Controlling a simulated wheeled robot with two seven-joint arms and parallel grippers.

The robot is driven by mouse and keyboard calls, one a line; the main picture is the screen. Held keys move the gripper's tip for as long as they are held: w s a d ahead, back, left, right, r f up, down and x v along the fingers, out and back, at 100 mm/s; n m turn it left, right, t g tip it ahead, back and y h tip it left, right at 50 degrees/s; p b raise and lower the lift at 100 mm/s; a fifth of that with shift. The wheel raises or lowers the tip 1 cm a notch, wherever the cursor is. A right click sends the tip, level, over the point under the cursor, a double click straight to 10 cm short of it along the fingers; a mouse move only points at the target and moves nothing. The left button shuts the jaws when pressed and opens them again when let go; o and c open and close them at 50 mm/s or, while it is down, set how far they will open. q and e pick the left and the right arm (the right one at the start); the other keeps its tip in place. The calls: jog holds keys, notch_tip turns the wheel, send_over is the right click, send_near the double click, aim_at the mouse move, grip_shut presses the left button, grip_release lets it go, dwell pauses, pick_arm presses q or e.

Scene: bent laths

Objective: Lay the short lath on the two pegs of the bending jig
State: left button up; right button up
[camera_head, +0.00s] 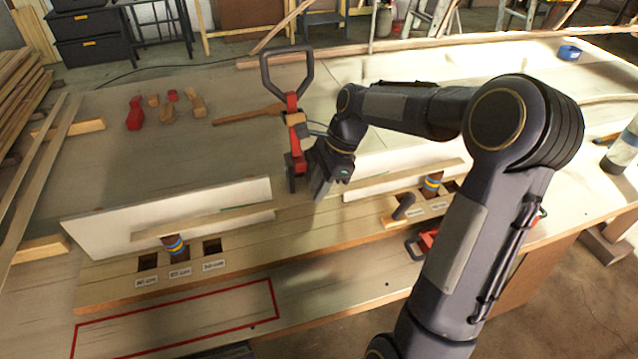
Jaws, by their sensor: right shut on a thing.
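The short lath (225,219) is a thin pale strip running across the jig in front of white boards, close by both pegs. My right gripper (321,192) points down at the lath's middle and is shut on it; the fingers hide that part. The left peg (175,246), banded blue and yellow, stands in the middle one of several labelled slots of the bending jig (110,288). The right peg (432,183), banded likewise, stands at the right slots. I cannot tell whether the lath touches the pegs. My left gripper is not in view.
A red clamp with a black loop handle (293,120) stands upright just left of my right gripper. Small red and wooden blocks (160,103) lie behind. A red-outlined area (185,318) in front is empty. A bottle (624,150) stands at the right.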

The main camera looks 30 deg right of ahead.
jog(key=shift+f, duration=0.35)
dwell(0.4)
jog(key=o, duration=1.3)
jog(key=shift+c, duration=0.2)
jog(key=shift+r, duration=0.15)
jog(key=shift+p+v, duration=2.75)
jog(key=shift+v, duration=0.15)
jog(key=shift+d, duration=0.1)
